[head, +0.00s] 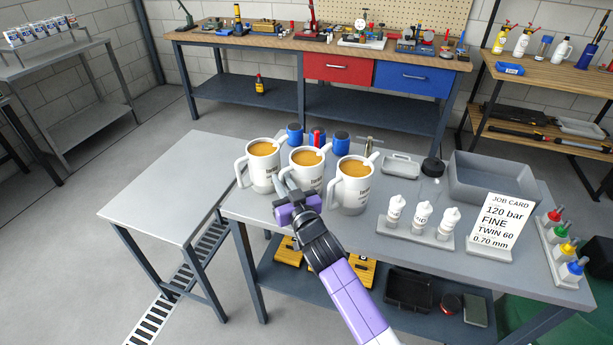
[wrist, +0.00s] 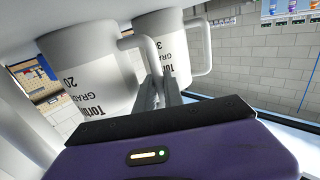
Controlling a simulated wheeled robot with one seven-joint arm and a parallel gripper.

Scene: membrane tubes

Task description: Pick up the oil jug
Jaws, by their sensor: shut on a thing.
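Three white jugs of amber oil stand side by side at the left end of the grey bench: the left jug (head: 263,168), the middle jug (head: 312,178) and the right jug (head: 352,190). Their handles face left. My gripper (head: 284,184) is shut on the middle jug's handle. In the wrist view, upside down, my fingers (wrist: 162,92) close around the handle of a jug (wrist: 85,70) marked 20. The left jug, marked 30, shows beside it (wrist: 165,45). The middle jug looks upright; whether its base touches the bench cannot be told.
Blue and red capped containers (head: 317,137) stand right behind the jugs. Several white bottles (head: 422,217), a job card (head: 498,228) and a grey bin (head: 502,180) are to the right. A bare grey side table (head: 165,185) stands at left, with free room.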

